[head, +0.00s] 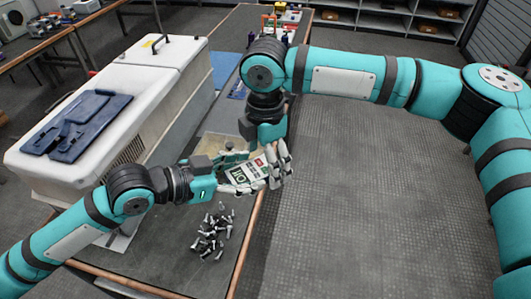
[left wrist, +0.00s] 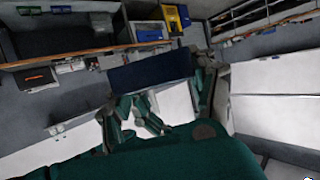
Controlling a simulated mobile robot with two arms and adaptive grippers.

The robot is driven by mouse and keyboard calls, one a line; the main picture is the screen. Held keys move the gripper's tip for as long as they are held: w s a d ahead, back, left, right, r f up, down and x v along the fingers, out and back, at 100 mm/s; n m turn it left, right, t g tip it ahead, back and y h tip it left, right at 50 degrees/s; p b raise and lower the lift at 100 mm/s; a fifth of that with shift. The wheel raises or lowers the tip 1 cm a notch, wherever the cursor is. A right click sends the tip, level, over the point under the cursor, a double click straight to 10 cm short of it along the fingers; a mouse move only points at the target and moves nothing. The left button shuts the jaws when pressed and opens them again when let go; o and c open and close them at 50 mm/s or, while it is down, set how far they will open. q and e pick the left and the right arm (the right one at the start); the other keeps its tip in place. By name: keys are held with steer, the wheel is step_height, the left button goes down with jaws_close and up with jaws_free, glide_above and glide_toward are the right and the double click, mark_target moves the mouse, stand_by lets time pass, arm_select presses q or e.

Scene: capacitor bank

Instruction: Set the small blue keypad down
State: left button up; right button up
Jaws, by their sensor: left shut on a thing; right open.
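A dark blue flat block, which looks like the small blue keypad (left wrist: 150,72), is at the fingertips of my left gripper (left wrist: 168,108) in the left wrist view. My left gripper (head: 250,186) is shut on it, over the dark table in the head view. There the blue keypad cannot be made out. A white, green and red labelled thing (head: 243,174) shows between the two grippers; I cannot tell whether either touches it. My right gripper (head: 278,163) is open, close beside the left one near the table's right edge.
Several small black and silver parts (head: 212,235) lie piled on the dark table (head: 180,257) below the left gripper. A large white cabinet (head: 150,85) with dark blue pieces (head: 75,122) on top stands at left. Open floor (head: 350,200) lies to the right.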

steer(key=c, duration=1.3)
arm_select(q)
steer(key=o, duration=1.3)
